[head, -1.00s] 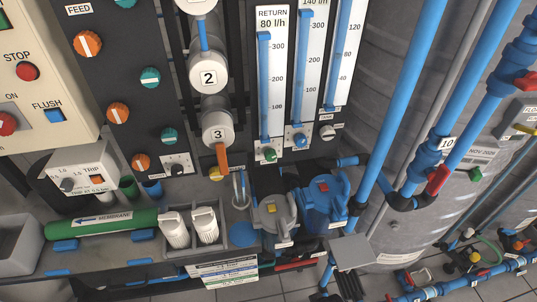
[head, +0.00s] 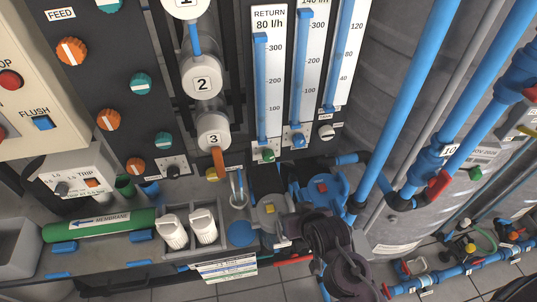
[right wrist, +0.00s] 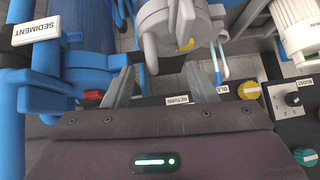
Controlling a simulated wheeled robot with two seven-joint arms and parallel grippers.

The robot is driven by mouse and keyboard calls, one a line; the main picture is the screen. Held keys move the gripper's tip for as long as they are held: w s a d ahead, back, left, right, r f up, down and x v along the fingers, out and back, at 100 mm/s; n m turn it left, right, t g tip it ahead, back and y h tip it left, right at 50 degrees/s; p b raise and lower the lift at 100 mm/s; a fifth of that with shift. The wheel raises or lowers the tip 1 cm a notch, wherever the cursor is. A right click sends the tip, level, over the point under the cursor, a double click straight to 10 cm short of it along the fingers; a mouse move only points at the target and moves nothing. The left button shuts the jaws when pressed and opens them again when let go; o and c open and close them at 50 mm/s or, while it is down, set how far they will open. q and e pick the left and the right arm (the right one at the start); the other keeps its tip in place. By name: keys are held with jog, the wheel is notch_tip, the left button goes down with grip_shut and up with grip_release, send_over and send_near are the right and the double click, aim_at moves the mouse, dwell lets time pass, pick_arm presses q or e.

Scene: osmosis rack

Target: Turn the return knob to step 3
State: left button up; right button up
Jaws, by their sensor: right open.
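The return knob (head: 264,156) is a small green knob on a white plate at the foot of the RETURN flow meter (head: 270,80) in the head view. Its pointer setting is too small to read. My dark right arm and gripper (head: 325,235) are below and to the right of it, in front of the grey and blue housings, and apart from it. In the right wrist view my right gripper (right wrist: 163,88) is open, with nothing between its fingers. A RETURN label (right wrist: 178,99) shows by the right finger; the knob itself is hidden there. My left gripper is not in view.
A blue knob (head: 298,140) and a white knob (head: 326,132) sit right of the return knob. A yellow knob (head: 212,174) and a black stepped dial (head: 174,170) are to its left. A grey housing (head: 270,212) and a blue housing (head: 322,188) stand below it.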

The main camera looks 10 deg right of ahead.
aim_at(269, 158)
jog(key=w+a+r+t, duration=0.1)
jog(key=w+t, duration=0.2)
jog(key=w, duration=0.2)
jog(key=w+a+r+m+t+p, duration=0.1)
jog(key=w+r+t, duration=0.1)
jog(key=w, duration=0.4)
jog(key=w+a+r+m+t+h+p, duration=0.1)
jog(key=w+t, duration=0.3)
jog(key=w, duration=0.1)
jog(key=shift+w+a+r+t, duration=0.2)
jog(key=shift+r+t, duration=0.1)
jog(key=shift+r, duration=0.05)
jog(key=c, duration=1)
jog(key=shift+o, duration=0.2)
